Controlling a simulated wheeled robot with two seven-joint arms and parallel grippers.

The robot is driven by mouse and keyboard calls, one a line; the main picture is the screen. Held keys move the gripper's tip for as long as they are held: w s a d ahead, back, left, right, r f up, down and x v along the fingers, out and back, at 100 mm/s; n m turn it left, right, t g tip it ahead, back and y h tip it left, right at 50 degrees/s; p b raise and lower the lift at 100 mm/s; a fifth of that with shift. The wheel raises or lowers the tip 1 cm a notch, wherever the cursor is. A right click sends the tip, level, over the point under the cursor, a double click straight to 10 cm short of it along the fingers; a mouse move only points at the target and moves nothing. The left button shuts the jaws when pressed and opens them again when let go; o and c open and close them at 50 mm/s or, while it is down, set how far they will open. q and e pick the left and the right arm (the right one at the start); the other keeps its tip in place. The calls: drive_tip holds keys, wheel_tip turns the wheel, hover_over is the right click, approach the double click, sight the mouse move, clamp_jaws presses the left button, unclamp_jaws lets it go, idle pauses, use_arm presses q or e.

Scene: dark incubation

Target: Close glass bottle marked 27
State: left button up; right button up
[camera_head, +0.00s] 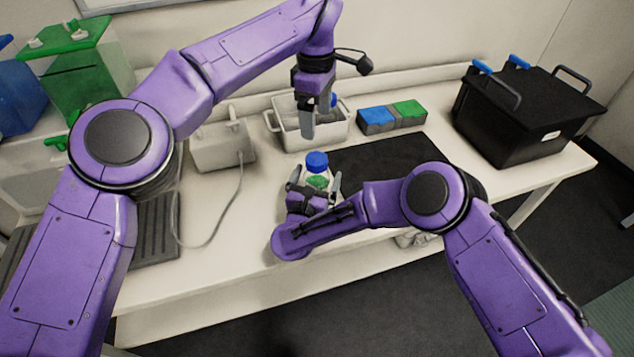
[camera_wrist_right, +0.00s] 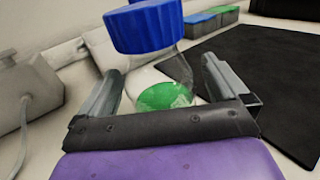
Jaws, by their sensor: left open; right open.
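My left gripper (camera_head: 318,113) is open, pointing down above and behind the bottle, in front of the white bin, apart from the cap.
A white bin (camera_head: 338,134) stands behind the bottle, with a blue item partly hidden in it. A blue and green box (camera_head: 392,117) and black crate (camera_head: 520,115) stand right. A white corded device (camera_head: 221,148) stands left. A dark mat (camera_head: 385,165) lies right of the bottle.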

drive_tip(key=b+v, duration=0.2)
drive_tip(key=v, duration=0.7)
drive_tip(key=shift+s, duration=0.25)
use_arm(q)
wheel_tip(320, 180, down, 3)
drive_tip(key=shift+r, duration=0.2)
use_arm(e)
drive_tip(key=shift+s+a+r, duration=0.1)
drive_tip(key=shift+s, duration=0.15)
